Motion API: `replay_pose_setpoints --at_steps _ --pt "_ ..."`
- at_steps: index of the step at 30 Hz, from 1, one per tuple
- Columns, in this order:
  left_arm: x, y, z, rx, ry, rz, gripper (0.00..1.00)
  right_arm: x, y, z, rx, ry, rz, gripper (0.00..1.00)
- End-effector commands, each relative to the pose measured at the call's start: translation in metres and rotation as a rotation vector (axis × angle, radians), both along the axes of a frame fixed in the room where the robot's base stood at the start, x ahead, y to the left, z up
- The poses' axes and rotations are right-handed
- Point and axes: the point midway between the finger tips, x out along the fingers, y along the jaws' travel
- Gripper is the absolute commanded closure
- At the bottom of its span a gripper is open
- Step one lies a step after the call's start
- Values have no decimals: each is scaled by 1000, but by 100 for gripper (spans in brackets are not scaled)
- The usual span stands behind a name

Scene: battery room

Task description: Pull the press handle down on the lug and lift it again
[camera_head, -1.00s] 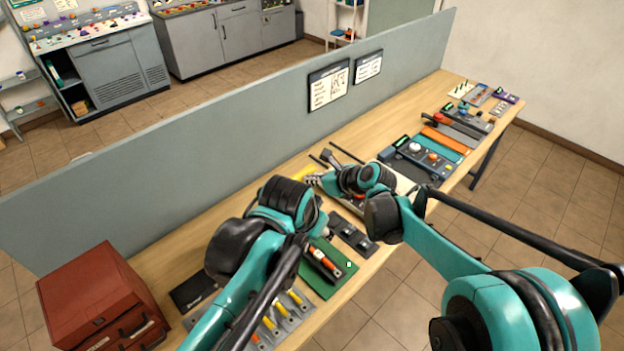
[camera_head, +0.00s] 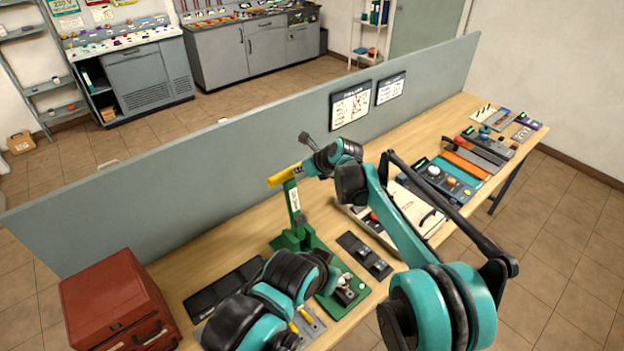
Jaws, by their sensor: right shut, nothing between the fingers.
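The press has a green column (camera_head: 294,205) on a green base and stands upright on the bench. Its yellow handle (camera_head: 284,177) sticks out near the top, roughly level with a slight upward tilt to the right. My right gripper (camera_head: 303,170) is at the right end of this handle, shut with nothing between its fingers. I cannot tell whether it touches the handle. My left arm is low in front of the press, and its gripper (camera_head: 342,284) is over the green mat (camera_head: 343,306). Its fingers are too unclear to read. The lug cannot be made out.
A red tool chest (camera_head: 118,303) stands at the left end of the bench. A black tray (camera_head: 222,285) lies beside it. A dark block panel (camera_head: 364,256) and an open case (camera_head: 425,208) lie to the right. A grey partition (camera_head: 220,175) runs along the back.

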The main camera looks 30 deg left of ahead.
Motion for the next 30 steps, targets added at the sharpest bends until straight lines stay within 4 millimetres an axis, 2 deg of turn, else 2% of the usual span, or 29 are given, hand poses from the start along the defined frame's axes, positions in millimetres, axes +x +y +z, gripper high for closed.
replay_pose_setpoints --at_steps 4,16,30 --pt "0 0 0 0 0 0 50 1 6 0 0 -1 1 100" --pt "0 0 0 0 0 0 50 0 0 5 1 0 0 100" --pt "0 0 0 0 0 0 50 -23 -63 66 1 0 0 100"
